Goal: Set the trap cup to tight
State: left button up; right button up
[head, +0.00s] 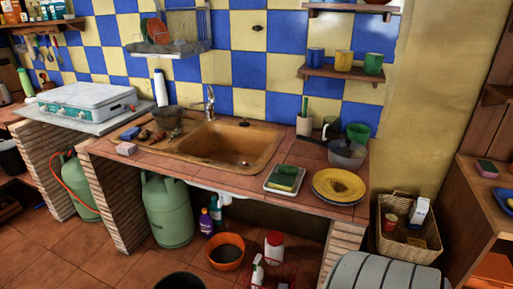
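The brown sink basin (232,147) is set into the tiled counter, with a metal tap (209,102) at its back. Under the counter's front edge, a small white part (223,197) shows below the sink. It may be part of the drain plumbing. I cannot make out the trap cup or its setting; the counter and shadow hide most of that space. Neither of my grippers is in view.
Below the sink stand a green gas cylinder (168,210), bottles (207,223), an orange bucket (226,251) and a white container with a red lid (274,246). A wicker basket (408,230) is at right. Some tiled floor in front is clear.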

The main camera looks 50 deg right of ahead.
aim_at(223, 200)
jog(key=z, duration=1.45)
jog(key=i+j, duration=0.8)
jog(key=j, duration=0.25)
jog(key=l+z, duration=0.05)
